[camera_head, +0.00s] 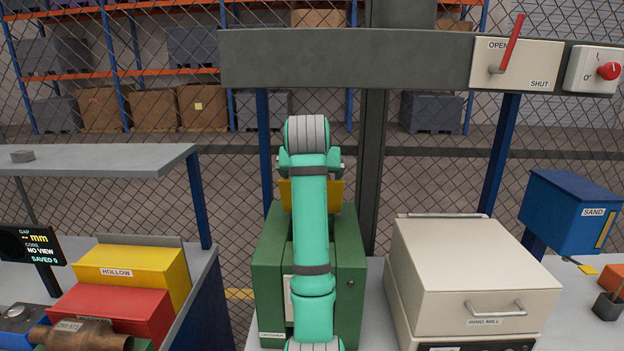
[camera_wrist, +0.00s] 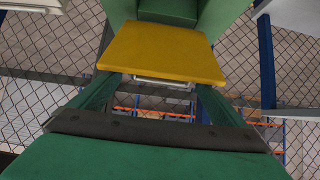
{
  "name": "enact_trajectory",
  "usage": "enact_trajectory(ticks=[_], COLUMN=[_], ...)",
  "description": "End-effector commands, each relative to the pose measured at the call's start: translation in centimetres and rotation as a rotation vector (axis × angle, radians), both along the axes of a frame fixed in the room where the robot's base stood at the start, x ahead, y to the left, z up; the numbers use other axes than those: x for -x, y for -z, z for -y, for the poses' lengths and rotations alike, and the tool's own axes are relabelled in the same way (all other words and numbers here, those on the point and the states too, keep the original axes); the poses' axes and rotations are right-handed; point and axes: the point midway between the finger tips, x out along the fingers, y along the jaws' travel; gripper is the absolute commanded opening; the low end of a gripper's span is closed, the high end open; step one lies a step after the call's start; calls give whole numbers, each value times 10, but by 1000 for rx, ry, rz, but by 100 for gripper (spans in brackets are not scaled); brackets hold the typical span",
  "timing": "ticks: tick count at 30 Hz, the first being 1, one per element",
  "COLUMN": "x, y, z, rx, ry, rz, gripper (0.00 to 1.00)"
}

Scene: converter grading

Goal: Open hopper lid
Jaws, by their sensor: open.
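The yellow hopper lid (camera_head: 336,196) shows at the top of the green crusher (camera_head: 268,262) on both sides of my arm, in the middle of the head view. My arm covers its centre. In the wrist view the lid (camera_wrist: 160,52) fills the upper middle, with a pale bar handle (camera_wrist: 165,82) along its lower edge. My gripper (camera_wrist: 158,84) is open, with one finger on each side of the handle. I cannot tell whether the fingers touch the lid. My gripper is hidden behind my arm in the head view. The lid's exact tilt is unclear.
A beige ring mill (camera_head: 465,265) stands to the right of the crusher. Yellow (camera_head: 130,272) and red (camera_head: 110,312) bins are at left, below a grey shelf (camera_head: 90,158). A grey beam (camera_head: 345,58) with a red-handled lever panel (camera_head: 517,63) crosses above. Mesh fencing stands behind.

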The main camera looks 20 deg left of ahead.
Motion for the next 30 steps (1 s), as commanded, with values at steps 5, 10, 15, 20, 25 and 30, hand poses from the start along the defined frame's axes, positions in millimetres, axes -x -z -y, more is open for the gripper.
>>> enact_trajectory(ticks=[5, 10, 15, 20, 25, 30], x=[15, 20, 20, 20, 23, 45], y=[-12, -14, -14, -17, -34, -54], z=[4, 5, 5, 7, 22, 8], rx=[0, 0, 0, -18, -165, -449], ry=[0, 1, 0, 15, 144, 316], rz=[0, -3, -2, 2, 27, -11], gripper=[96, 96, 96, 64, 24, 0])
